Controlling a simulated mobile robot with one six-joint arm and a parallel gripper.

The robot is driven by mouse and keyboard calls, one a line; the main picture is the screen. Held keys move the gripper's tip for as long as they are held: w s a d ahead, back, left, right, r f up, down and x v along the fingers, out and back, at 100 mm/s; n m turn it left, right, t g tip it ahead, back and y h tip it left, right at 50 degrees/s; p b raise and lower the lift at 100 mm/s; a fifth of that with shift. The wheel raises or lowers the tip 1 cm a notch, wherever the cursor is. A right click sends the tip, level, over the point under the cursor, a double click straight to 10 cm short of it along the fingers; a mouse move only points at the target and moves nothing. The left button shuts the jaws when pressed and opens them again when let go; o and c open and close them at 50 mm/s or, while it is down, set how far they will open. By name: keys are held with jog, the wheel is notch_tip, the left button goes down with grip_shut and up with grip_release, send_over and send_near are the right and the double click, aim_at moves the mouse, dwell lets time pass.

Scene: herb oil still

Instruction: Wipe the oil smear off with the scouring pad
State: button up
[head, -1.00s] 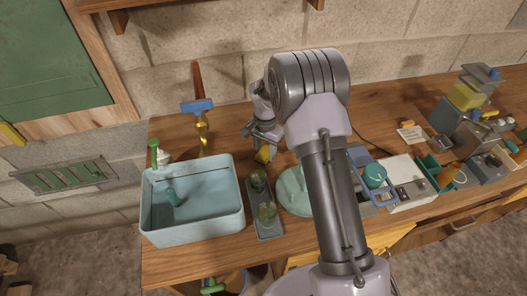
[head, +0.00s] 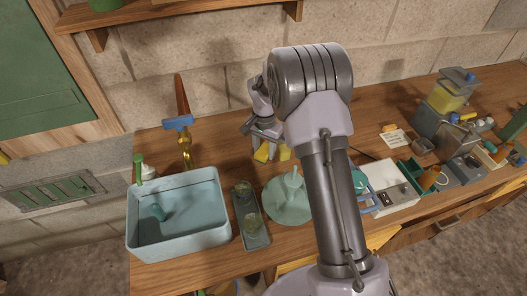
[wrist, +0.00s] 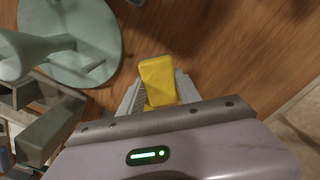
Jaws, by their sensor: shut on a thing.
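My gripper (wrist: 158,95) is shut on a yellow block, which I take to be the scouring pad (wrist: 158,78). Its grey ridged fingers lie on either side of the pad. In the head view my gripper (head: 268,140) points down over the wooden counter, behind the pale green round dish. Yellow (head: 262,152) shows in two patches beneath it there. Whether the pad touches the counter I cannot tell. I cannot make out the oil smear in either view; my arm hides part of the counter.
The pale green dish (head: 286,208) with a raised middle stands close to my gripper and also shows in the wrist view (wrist: 95,35). A narrow tray (head: 252,236) with jars and a blue basin (head: 180,243) stand to the left. Several devices crowd the right; bare wood lies behind the dish.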

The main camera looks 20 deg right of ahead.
jog(key=shift+r+p, duration=0.9)
jog(key=shift+r, duration=0.9)
